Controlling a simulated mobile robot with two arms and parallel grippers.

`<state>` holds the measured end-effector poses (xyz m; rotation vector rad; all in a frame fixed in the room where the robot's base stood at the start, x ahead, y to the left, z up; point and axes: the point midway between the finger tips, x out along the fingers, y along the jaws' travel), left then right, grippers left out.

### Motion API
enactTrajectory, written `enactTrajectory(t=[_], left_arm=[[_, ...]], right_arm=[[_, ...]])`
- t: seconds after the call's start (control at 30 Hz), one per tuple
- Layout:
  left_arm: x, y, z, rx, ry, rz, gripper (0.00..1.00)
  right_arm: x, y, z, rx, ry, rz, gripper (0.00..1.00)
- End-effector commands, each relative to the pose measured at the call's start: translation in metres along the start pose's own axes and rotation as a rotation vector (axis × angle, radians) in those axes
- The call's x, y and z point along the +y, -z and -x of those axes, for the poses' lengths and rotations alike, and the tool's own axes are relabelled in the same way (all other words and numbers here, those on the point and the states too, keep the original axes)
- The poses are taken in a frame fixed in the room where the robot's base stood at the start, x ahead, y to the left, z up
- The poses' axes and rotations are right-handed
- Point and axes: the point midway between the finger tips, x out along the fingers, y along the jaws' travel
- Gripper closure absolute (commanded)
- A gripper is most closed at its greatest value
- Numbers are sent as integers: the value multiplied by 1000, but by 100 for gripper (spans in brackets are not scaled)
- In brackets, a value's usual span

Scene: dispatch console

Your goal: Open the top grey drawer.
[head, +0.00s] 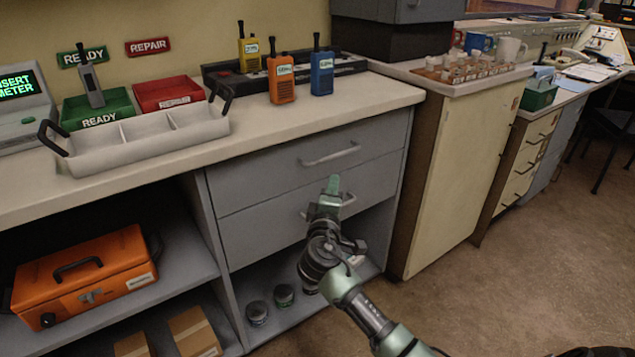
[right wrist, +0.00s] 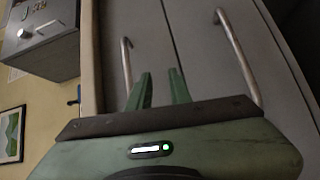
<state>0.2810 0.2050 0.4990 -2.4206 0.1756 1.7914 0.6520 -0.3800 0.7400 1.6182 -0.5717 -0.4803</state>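The top grey drawer (head: 255,176) is shut under the worktop, with a bar handle (head: 332,155) across its front. In the right wrist view, turned on its side, that handle (right wrist: 126,65) is left of the fingers. The lower grey drawer (head: 262,226) is also shut; its handle (head: 349,199) is partly hidden by my gripper and shows right of the fingers in the wrist view (right wrist: 238,58). My right gripper (head: 333,184) is in front of the drawers, just below the top handle. Its fingers (right wrist: 160,85) are apart with nothing between them. My left gripper is not in view.
The worktop (head: 290,128) carries a white divided tray (head: 150,142), a green bin, a red bin and several radios. An open shelf below the drawers holds small jars (head: 284,294). An orange case (head: 85,275) sits at left. Floor (head: 480,300) is clear at right.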

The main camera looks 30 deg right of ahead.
Motion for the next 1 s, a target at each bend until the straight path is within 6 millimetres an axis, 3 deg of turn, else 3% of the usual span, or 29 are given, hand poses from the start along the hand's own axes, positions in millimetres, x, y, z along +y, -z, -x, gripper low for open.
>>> enactTrajectory(t=[0.1, 0.2, 0.4, 0.7, 1.0], left_arm=[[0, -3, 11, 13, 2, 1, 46], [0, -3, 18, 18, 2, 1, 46], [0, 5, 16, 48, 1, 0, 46], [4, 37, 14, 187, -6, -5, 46], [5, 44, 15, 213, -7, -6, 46]], right_arm=[[32, -4, 1, -28, -97, -8, 80], [45, -6, -1, -39, -124, -7, 80], [51, -7, -28, -41, -126, -7, 80], [54, -8, -68, -38, -122, -8, 80], [54, -8, -75, -38, -120, -8, 80]])
